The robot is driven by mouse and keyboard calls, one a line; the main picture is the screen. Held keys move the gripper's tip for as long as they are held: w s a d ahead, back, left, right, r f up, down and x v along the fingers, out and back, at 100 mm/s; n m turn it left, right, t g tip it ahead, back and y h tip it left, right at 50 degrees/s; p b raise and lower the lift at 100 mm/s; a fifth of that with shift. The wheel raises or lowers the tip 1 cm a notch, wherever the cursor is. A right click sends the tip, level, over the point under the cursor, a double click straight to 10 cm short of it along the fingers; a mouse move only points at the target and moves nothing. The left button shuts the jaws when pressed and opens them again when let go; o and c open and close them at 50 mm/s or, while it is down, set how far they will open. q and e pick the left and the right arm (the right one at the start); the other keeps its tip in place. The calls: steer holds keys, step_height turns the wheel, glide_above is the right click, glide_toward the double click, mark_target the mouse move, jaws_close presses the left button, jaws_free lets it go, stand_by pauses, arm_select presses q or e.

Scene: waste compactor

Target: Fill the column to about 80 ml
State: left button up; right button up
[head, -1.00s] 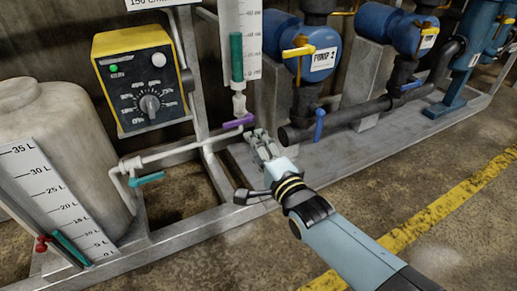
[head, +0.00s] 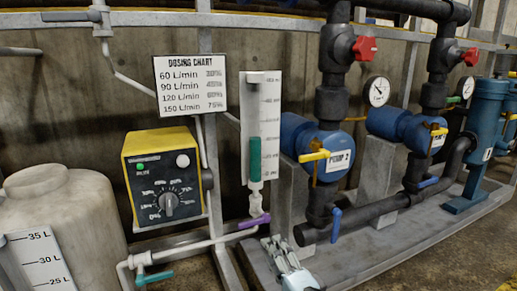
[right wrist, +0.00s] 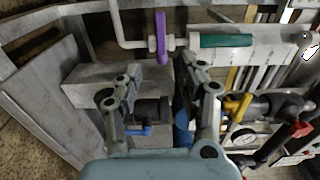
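The dosing column (head: 262,100) stands upright at the centre of the head view, with a graduated white scale. Green liquid (head: 255,158) fills its lower part; the scale numbers are too small to read surely. Below it is a purple valve handle (head: 253,221), lying roughly crosswise under the column. In the right wrist view the handle (right wrist: 161,38) and the green liquid (right wrist: 222,40) appear ahead. My right gripper (head: 275,245) is just below and right of the handle, apart from it. Its fingers (right wrist: 152,88) are spread and empty. My left gripper is not in view.
A yellow control box (head: 160,178) with a dial and green light is left of the column. A dosing chart (head: 190,84) hangs above it. A white tank (head: 75,215) stands at left. Blue pumps (head: 318,145) with black pipes and red valves stand at right.

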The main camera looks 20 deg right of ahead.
mark_target(255, 222)
steer(key=shift+o, duration=0.4)
